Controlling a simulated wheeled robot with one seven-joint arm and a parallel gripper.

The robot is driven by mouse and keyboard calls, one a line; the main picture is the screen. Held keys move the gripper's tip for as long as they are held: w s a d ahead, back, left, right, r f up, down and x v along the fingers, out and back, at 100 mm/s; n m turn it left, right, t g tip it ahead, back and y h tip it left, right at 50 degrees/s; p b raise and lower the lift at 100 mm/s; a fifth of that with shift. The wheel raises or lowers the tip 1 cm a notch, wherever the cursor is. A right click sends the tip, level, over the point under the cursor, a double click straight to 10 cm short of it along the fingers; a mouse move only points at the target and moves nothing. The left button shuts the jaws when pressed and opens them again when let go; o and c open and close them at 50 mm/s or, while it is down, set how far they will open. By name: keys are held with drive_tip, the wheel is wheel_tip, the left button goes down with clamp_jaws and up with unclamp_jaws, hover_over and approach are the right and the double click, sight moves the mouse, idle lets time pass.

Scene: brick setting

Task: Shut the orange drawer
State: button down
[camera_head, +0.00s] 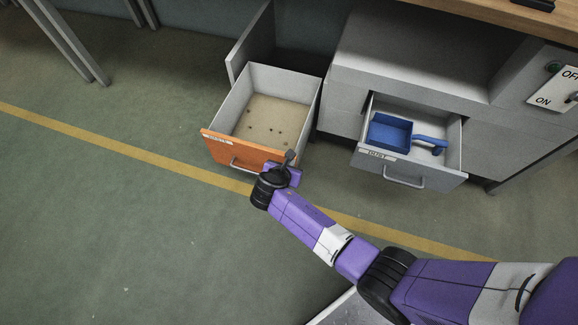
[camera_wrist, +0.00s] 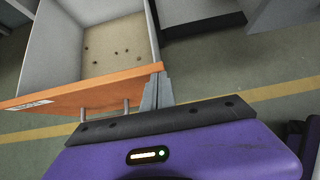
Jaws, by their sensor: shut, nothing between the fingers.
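The orange drawer (camera_head: 224,148) stands pulled out of the left end of the grey cabinet in the head view. Inside it are a tan floor and several small dark specks. Its orange front (camera_wrist: 90,90) also shows in the wrist view, with a label at the left and a bar handle below. My gripper (camera_head: 290,157) is shut and empty at the right end of the orange front. In the wrist view my fingers (camera_wrist: 160,80) reach the front's right edge; I cannot tell whether they touch it.
A grey drawer (camera_head: 450,166) to the right is also open and holds a blue dustpan-like tray (camera_head: 389,133). An ON/OFF panel (camera_head: 553,88) is at the far right. Green floor with a yellow line (camera_head: 120,150) lies clear in front and left.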

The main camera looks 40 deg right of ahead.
drive_tip(key=w+d+b, duration=0.5)
drive_tip(key=w+d, duration=0.3)
drive_tip(key=d, duration=0.4)
drive_tip(key=w+d+b, duration=0.4)
drive_tip(key=w+d, duration=0.5)
drive_tip(key=d, duration=0.3)
drive_tip(key=shift+w+d+b, duration=0.15)
drive_tip(key=shift+w+b, duration=0.15)
drive_tip(key=shift+b, duration=0.05)
drive_tip(key=shift+d+r, duration=0.1)
drive_tip(key=shift+r, duration=0.1)
drive_tip(key=s+a+r+p, duration=0.6)
drive_tip(key=a+p, duration=0.3)
drive_tip(key=p, duration=0.2)
drive_tip(key=shift+s+a+r, duration=0.25)
drive_tip(key=shift+s+r, duration=0.05)
drive_tip(key=shift+s, duration=0.1)
